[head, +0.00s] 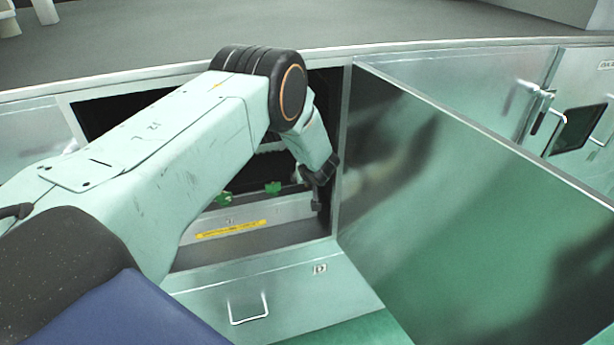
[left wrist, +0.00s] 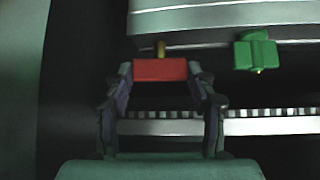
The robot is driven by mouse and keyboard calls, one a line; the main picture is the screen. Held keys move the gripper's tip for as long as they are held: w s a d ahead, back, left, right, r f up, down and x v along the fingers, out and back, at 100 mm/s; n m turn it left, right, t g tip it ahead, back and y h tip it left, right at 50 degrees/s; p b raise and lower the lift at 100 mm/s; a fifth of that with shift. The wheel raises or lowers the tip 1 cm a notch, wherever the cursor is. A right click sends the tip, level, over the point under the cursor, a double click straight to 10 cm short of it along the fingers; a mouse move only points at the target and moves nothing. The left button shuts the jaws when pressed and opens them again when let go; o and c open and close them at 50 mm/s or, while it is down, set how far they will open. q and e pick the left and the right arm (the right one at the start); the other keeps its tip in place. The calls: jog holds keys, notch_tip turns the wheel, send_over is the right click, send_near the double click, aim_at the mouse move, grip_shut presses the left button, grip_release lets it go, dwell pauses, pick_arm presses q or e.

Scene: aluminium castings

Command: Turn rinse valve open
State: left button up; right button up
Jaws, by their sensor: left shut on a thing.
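A red valve handle (left wrist: 160,70) sits between the fingertips of my left gripper (left wrist: 160,78) in the left wrist view, in front of a short brass-coloured stem. The fingers are shut on it from both sides. In the head view my left arm reaches into the open cabinet, and the left gripper (head: 318,185) is at its right side, close to the door panel. The red handle is hidden there. A green valve handle (left wrist: 256,51) is to the right of the red one, apart from the gripper. My right gripper is not in view.
Green handles (head: 272,188) show inside the cabinet, above a yellow label strip (head: 230,229). A large open metal door panel (head: 470,200) stands right of the arm. A lowered flap with a handle (head: 249,315) lies in front. A toothed rail (left wrist: 250,113) runs beneath the gripper.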

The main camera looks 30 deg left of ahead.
pick_arm(q)
jog(key=shift+w+a+r, duration=0.1)
jog(key=shift+w+r, duration=0.1)
jog(key=shift+r, duration=0.1)
jog(key=o, duration=1.2)
jog(key=shift+s+f, duration=0.15)
jog(key=shift+f, duration=0.05)
jog(key=shift+c, duration=0.2)
notch_tip(320, 180, up, 10)
